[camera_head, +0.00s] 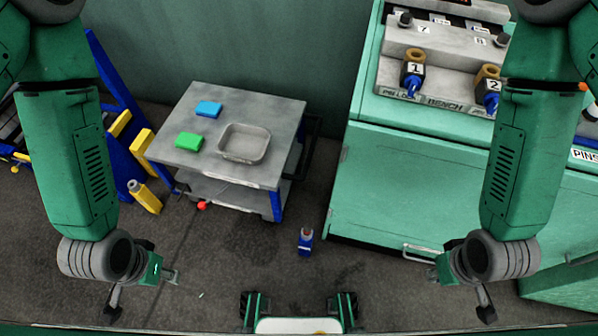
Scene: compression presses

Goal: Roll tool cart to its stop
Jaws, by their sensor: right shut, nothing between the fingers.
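The tool cart (275,122) stands on the floor left of centre, a grey-topped trolley with a lower shelf (215,190) and blue legs. A dark handle frame (314,140) shows at its right side. On its top are a blue block (208,109), a green block (189,141) and a shallow grey tray (244,143). My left gripper (170,277) is low at the left, in front of the cart and apart from it. Its finger opening is unclear. My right gripper (436,272) is low at the right, shut and empty, before the green cabinet. I cannot make out a stop.
A green bench cabinet (420,190) with numbered handles fills the right. A small blue bottle (305,241) stands on the floor right of the cart. A red ball (202,206) is by the cart's front. Blue and yellow frames (120,140) stand at left.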

